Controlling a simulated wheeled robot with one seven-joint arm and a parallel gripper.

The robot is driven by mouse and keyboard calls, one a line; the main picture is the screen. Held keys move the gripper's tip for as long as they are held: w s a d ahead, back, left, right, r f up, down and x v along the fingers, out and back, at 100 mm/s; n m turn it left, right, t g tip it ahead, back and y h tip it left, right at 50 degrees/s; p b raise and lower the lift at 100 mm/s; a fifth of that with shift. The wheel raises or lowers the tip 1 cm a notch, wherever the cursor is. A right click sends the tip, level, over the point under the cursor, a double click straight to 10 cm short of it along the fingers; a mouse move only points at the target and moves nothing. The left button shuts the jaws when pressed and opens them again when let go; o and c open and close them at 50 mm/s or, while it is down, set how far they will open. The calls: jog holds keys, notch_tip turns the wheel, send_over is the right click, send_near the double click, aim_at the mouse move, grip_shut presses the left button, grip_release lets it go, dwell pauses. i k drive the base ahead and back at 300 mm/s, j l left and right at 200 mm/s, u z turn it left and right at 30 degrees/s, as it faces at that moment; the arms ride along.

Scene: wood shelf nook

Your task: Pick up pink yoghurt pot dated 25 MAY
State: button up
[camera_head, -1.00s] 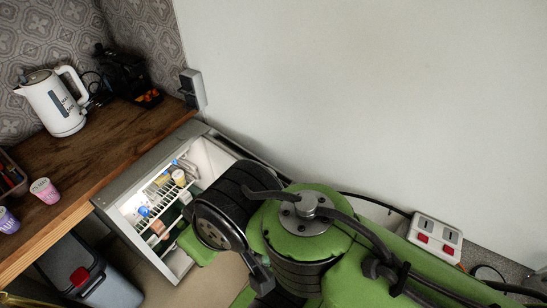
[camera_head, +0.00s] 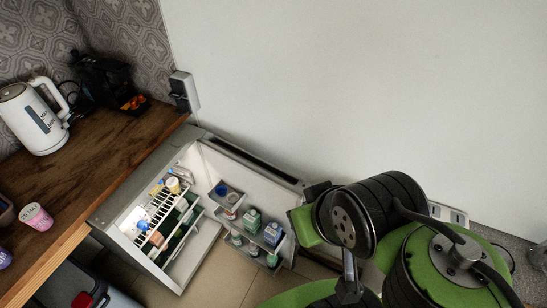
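A pink yoghurt pot (camera_head: 38,218) stands upright on the wooden counter at the left edge of the head view. Its pale lid carries small print that looks like 25 MAY. A purple pot (camera_head: 5,258) is close by, nearer and cut off by the left edge. My green and black arm fills the lower right, well away from the pots. My gripper is not visible, so its state and anything in it are hidden.
A white kettle (camera_head: 36,122) and a dark appliance (camera_head: 108,82) stand at the back of the counter (camera_head: 110,155). Below right, an open fridge (camera_head: 150,190) has its stocked door (camera_head: 243,240) swung out towards my arm. A grey bin (camera_head: 65,285) stands under the counter.

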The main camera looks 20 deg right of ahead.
aim_at(34, 215)
jog(key=u, duration=1.7)
jog(key=i+j+u, duration=0.1)
jog(key=i+j, duration=0.15)
jog(key=i, duration=0.25)
jog(key=i+j+u, duration=0.15)
jog(key=i, duration=0.35)
jog(key=i+j+u, duration=0.1)
jog(key=i+j, duration=0.15)
jog(key=i, duration=0.25)
